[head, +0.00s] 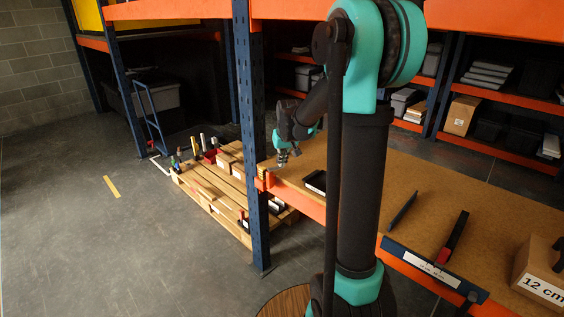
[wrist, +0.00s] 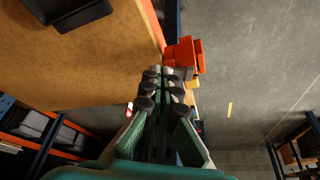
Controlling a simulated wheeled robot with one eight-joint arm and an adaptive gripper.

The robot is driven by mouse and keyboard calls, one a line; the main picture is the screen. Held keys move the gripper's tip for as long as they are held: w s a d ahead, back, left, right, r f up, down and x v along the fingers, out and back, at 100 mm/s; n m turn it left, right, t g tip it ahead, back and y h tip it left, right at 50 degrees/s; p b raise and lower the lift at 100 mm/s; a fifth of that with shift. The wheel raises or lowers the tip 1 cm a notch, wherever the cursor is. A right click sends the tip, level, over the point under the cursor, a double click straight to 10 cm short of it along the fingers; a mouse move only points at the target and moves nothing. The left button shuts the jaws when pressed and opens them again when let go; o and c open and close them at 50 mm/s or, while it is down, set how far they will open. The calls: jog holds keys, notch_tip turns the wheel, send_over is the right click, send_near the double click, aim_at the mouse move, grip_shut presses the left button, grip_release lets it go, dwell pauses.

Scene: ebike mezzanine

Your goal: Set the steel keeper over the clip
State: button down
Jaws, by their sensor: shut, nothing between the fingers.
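My gripper (head: 282,160) is shut and empty, just above the shelf's far left corner beside the blue upright (head: 254,215). In the wrist view my gripper (wrist: 161,74) has its dark fingertips close together. An orange beam-end bracket (head: 262,182) sits at the upright below the gripper; orange metal (wrist: 183,52) also shows just past the fingertips in the wrist view. A small yellowish piece (wrist: 192,85) lies beside the fingers there, partly hidden. I cannot clearly identify the steel keeper or the clip in either view.
The brown shelf board (head: 350,180) carries a black tray (head: 315,183), a dark bar (head: 403,211), a red-and-black tool (head: 453,238) and a cardboard box (head: 540,278) marked 12 cm. A wooden pallet (head: 225,205) with several small items stands left of the upright. The left floor is mostly clear.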

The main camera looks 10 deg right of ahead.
jog(key=shift+w+d+n, duration=0.15)
jog(key=shift+w+n, duration=0.05)
jog(key=shift+n, duration=0.3)
jog(key=w+n+y, duration=0.1)
jog(key=n, duration=0.1)
jog(key=w+n+y, duration=0.1)
jog(key=n, duration=0.1)
jog(key=shift+d+g, duration=0.2)
jog(key=shift+g, duration=0.1)
jog(key=n, duration=0.2)
jog(key=w+n+g+y, duration=0.1)
jog(key=n, duration=0.1)
jog(key=w+n, duration=0.1)
jog(key=shift+w+a+n+g, duration=0.25)
jog(key=shift+a+n+g, duration=0.05)
jog(key=shift+a+n, duration=0.1)
jog(key=shift+w+a+n+g+y, duration=0.15)
jog(key=shift+w+a+n+g, duration=0.4)
jog(key=shift+n, duration=0.8)
jog(key=shift+w+a+n+g+y, duration=0.3)
jog(key=shift+a+n, duration=0.35)
jog(key=shift+n, duration=0.65)
jog(key=shift+w+a+n+g+y, duration=0.1)
jog(key=shift+w+a+n+g, duration=0.4)
jog(key=shift+n, duration=0.85)
jog(key=shift+s+a, duration=0.1)
jog(key=shift+a, duration=0.2)
